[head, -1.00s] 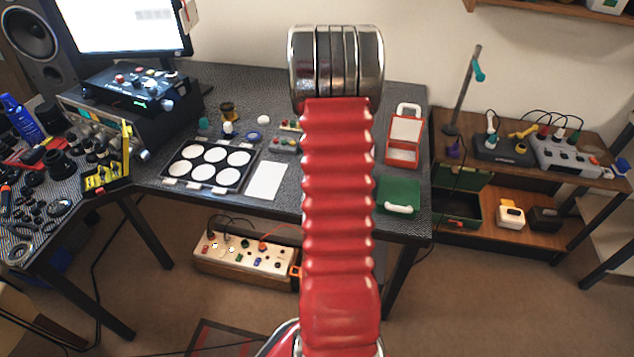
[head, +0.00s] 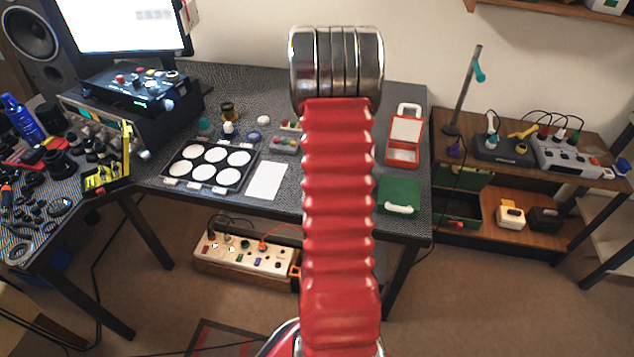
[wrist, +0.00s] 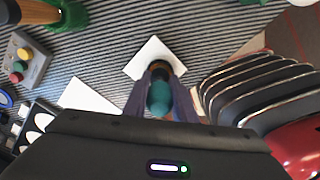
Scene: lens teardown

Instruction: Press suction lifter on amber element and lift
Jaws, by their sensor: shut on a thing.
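My gripper (wrist: 160,100) shows in the wrist view with its purple fingers shut on the teal suction lifter (wrist: 159,97). Just beyond the lifter's end is a dark round piece with an amber-brown tint (wrist: 158,67), which looks like the amber element. It shows against a white square pad (wrist: 147,58). I cannot tell whether the lifter touches the element or whether the element is off the pad. In the head view my red arm hides the gripper, the lifter and the pad.
The tray with white round wells (head: 245,160) and a white sheet (head: 266,180) lie to the left. A button box (head: 285,146) stands behind them. A red-framed case (head: 403,138) and a green box (head: 398,192) are to the right.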

